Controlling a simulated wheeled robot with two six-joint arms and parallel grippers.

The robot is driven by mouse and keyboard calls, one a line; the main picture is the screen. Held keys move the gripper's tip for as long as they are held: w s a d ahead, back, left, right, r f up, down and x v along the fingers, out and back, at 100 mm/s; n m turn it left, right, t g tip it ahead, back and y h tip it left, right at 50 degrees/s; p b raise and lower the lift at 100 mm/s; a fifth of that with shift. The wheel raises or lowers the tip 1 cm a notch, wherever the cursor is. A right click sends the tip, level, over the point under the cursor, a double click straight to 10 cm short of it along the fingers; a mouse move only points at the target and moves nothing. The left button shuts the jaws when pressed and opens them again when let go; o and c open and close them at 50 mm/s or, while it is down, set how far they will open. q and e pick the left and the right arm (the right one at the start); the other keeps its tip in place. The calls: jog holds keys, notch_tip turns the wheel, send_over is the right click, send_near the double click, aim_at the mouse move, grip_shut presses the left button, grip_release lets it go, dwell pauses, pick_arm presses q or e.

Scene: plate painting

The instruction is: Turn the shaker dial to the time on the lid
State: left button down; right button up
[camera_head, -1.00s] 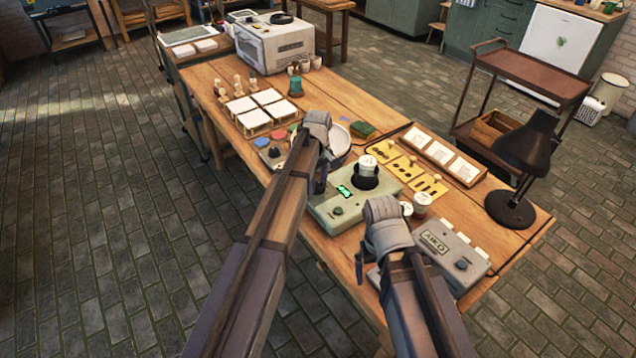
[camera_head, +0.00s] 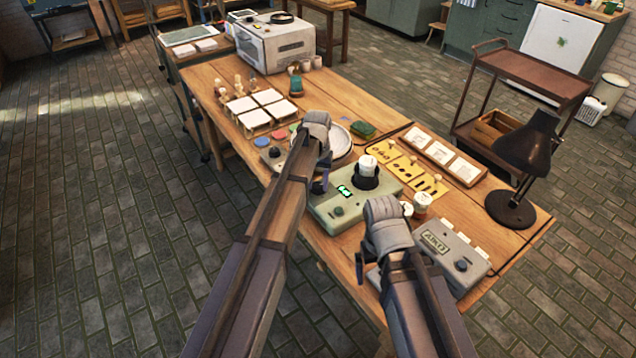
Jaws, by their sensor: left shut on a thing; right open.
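A white-lidded jar (camera_head: 367,166) stands in the black holder (camera_head: 365,183) on top; the lid writing is too small to read. My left gripper (camera_head: 319,186) is at the shaker's left edge, shut, mostly hidden by its wrist; what it holds cannot be made out. The dial shows clear of it. My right gripper (camera_head: 362,267) is open, low at the table's front edge, left of the AIKO box.
The grey AIKO box (camera_head: 446,258) and small white-lidded jars (camera_head: 422,202) stand right of the shaker. Yellow cards (camera_head: 404,168) and a tray of white cards (camera_head: 442,160) lie behind. A black lamp (camera_head: 512,207) stands at right. White tiles (camera_head: 252,119) lie at far left.

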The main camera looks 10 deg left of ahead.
aim_at(318, 185)
pick_arm(q)
jog(key=m, duration=0.6)
jog(key=shift+m, duration=0.3)
dwell(0.5)
jog(key=shift+c, duration=2.1)
grip_release()
jog(key=shift+r, duration=0.1)
notch_tip(318, 185, up, 8)
jog(key=p, duration=0.8)
pick_arm(e)
notch_tip(318, 185, up, 8)
pick_arm(q)
jog(key=shift+f, duration=0.3)
pick_arm(e)
jog(key=shift+f, duration=0.2)
